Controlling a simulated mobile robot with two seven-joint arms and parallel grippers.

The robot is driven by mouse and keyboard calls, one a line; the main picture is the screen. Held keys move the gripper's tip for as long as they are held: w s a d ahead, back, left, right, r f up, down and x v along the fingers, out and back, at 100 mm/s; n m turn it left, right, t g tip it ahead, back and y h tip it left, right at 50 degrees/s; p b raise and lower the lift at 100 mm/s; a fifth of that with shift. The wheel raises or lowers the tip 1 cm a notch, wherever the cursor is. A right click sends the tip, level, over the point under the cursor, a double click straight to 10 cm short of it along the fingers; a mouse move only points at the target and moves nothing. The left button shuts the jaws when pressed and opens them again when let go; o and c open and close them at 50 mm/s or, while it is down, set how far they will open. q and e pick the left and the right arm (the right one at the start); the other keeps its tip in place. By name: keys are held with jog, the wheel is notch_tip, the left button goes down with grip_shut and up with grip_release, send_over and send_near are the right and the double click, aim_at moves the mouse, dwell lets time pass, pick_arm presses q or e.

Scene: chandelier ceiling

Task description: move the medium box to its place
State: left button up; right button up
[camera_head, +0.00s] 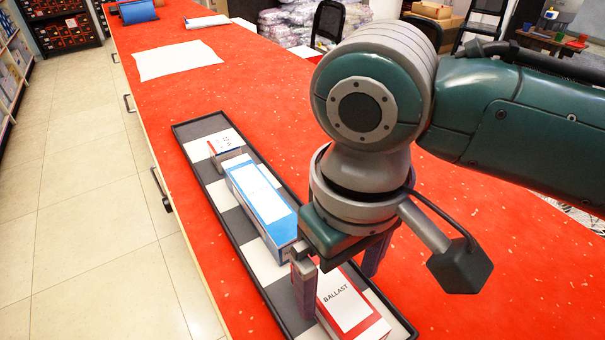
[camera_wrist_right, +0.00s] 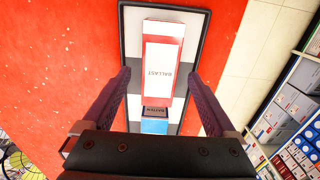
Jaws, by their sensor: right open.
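A red and white box marked BALLAST (camera_head: 350,306) lies at the near end of a black-rimmed tray (camera_head: 187,149) with grey and white squares. It also shows in the right wrist view (camera_wrist_right: 160,70). A longer blue and white box (camera_head: 262,198) lies in the tray's middle, and a small box (camera_head: 228,143) lies toward the far end. No box is labelled medium. My right gripper (camera_head: 337,294) is open above the BALLAST box, with one finger on each side. In the wrist view, gaps show between the fingers and the box. My left gripper is out of view.
The tray lies on a long red counter (camera_head: 450,240) near its left edge. Chairs (camera_head: 328,22) stand beyond the counter. A tiled floor (camera_head: 80,190) is open at left.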

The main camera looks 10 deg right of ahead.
aim_at(337, 296)
notch_tip(337, 296, up, 8)
jog(key=p, duration=0.2)
jog(key=s+a+f+t+y, duration=0.2)
jog(key=s+y, duration=0.1)
jog(key=s, duration=0.3)
jog(key=s+d+m+t+h, duration=0.1)
jog(key=s+d+m+h, duration=0.1)
jog(key=s+d, duration=0.4)
jog(key=d, duration=0.5)
jog(key=shift+d+f+t+h, duration=0.2)
jog(key=shift+f+t+h, duration=0.1)
jog(key=shift+h, duration=0.1)
jog(key=shift+s+r, duration=0.1)
notch_tip(337, 296, up, 45)
jog(key=p, duration=4.5)
jog(key=shift+r, duration=0.15)
